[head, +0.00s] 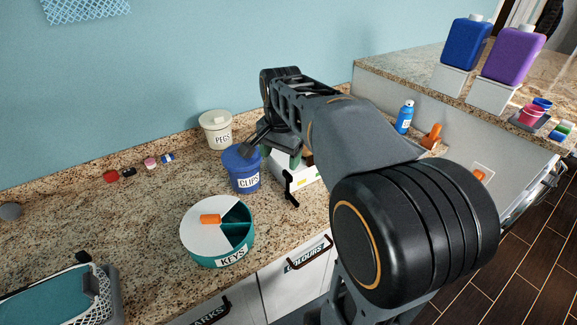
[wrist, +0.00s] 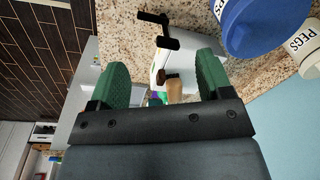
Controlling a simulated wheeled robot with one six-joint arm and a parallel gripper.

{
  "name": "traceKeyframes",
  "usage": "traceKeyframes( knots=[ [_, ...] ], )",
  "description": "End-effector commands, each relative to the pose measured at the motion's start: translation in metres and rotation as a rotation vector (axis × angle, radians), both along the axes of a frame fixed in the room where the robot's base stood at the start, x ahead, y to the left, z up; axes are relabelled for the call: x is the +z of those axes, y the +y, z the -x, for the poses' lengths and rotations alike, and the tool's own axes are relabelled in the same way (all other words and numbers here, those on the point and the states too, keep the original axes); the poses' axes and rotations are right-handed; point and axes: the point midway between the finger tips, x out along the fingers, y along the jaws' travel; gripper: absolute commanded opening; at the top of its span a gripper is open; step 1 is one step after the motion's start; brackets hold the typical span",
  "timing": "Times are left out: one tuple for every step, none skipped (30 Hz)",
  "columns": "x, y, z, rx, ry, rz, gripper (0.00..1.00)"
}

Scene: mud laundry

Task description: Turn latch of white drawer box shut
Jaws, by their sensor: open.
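The white drawer box (head: 306,176) stands on the granite counter, partly hidden behind my arm and gripper in the head view. A black latch or handle (head: 289,187) sticks out at its front left. In the wrist view the white box (wrist: 158,66) shows between and beyond my fingers, with the black cranked latch (wrist: 163,30) reaching out past its far side. A tan, dark-tipped piece (wrist: 174,91) also lies between the fingers. My gripper (wrist: 163,78) is open, its green fingertips apart. In the head view my gripper (head: 275,148) is above the box; contact cannot be told.
A blue CLIPS tub (head: 241,172) stands close left of the box, and a white PEGS tub (head: 216,130) behind it. The round KEYS container (head: 218,235) is in front left. A blue bottle (head: 404,117) and orange object (head: 432,136) stand to the right.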

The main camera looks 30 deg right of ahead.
Motion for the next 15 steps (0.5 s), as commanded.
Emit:
traceKeyframes(
  knots=[
    [0.009,-0.011,-0.013,-0.103,0.023,-0.010,0.72],
    [0.013,-0.016,-0.018,-0.159,0.034,-0.015,0.72],
    [0.017,-0.022,-0.025,-0.228,0.046,-0.020,0.72],
    [0.019,-0.026,-0.029,-0.274,0.056,-0.024,0.72],
    [0.022,-0.029,-0.032,-0.314,0.063,-0.027,0.72],
    [0.024,-0.033,-0.036,-0.359,0.071,-0.029,0.72],
    [0.025,-0.036,-0.039,-0.388,0.078,-0.030,0.72],
    [0.025,-0.037,-0.041,-0.412,0.082,-0.032,0.72],
    [0.024,-0.039,-0.043,-0.435,0.087,-0.033,0.72],
    [0.023,-0.040,-0.044,-0.449,0.090,-0.034,0.72],
    [0.020,-0.040,-0.045,-0.458,0.092,-0.034,0.72],
    [0.016,-0.041,-0.045,-0.466,0.095,-0.034,0.72],
    [0.012,-0.041,-0.045,-0.469,0.095,-0.035,0.72],
    [0.008,-0.041,-0.045,-0.471,0.095,-0.035,0.72],
    [0.000,-0.040,-0.045,-0.470,0.096,-0.035,0.72]
  ],
)
